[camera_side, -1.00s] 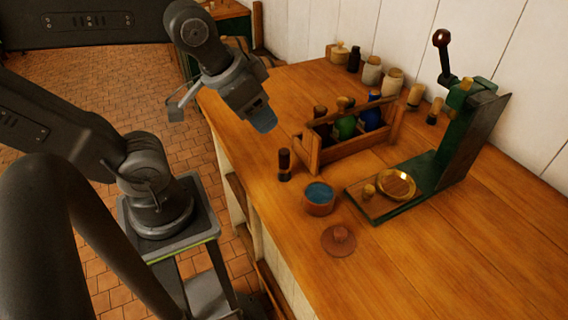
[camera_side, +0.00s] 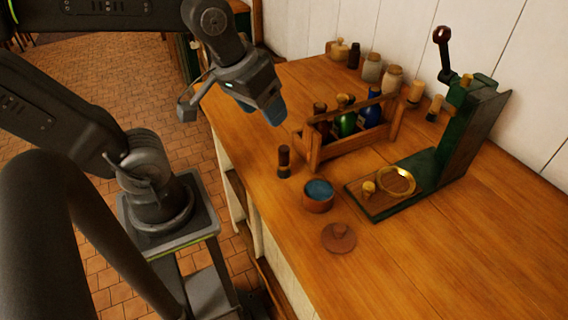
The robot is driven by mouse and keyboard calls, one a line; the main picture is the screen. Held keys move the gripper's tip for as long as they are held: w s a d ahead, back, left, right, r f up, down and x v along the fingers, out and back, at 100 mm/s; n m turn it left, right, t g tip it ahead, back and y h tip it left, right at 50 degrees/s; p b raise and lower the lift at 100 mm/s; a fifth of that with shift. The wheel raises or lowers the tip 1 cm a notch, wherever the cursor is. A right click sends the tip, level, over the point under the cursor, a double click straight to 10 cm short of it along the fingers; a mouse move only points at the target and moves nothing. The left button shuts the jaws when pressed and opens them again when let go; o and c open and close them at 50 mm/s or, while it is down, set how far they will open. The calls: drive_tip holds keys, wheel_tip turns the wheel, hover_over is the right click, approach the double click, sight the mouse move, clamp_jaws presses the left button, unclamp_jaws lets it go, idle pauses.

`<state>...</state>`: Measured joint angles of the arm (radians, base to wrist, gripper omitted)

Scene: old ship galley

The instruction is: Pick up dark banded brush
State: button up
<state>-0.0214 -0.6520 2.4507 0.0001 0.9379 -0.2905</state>
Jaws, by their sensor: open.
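A small dark upright piece with a lighter reddish band, which looks like the dark banded brush (camera_side: 284,161), stands on the wooden counter (camera_side: 440,240), left of the round pot with blue contents. My gripper (camera_side: 272,112) is over the counter's left part, above and behind the brush in the picture, clear of it. Its blue-tipped jaws are open and seem empty, though they are seen nearly edge-on and the gap between them is hard to see.
A wooden carrier (camera_side: 348,148) with several bottles stands right of the brush. The pot (camera_side: 318,203) and a round lid (camera_side: 338,238) lie in front. A green press (camera_side: 458,150) stands at right. Jars (camera_side: 371,69) and two light-topped pieces (camera_side: 434,108) line the wall.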

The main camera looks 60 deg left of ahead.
sight(284, 159)
drive_tip(key=w+a+f+n+g, duration=0.3)
drive_tip(key=w+f+n+g, duration=0.15)
drive_tip(key=n, duration=1.15)
drive_tip(key=shift+n, duration=0.3)
drive_tip(key=f, duration=0.8)
drive_tip(key=w+f, duration=0.1)
drive_tip(key=f, duration=0.4)
drive_tip(key=shift+w, duration=0.1)
drive_tip(key=c, duration=1)
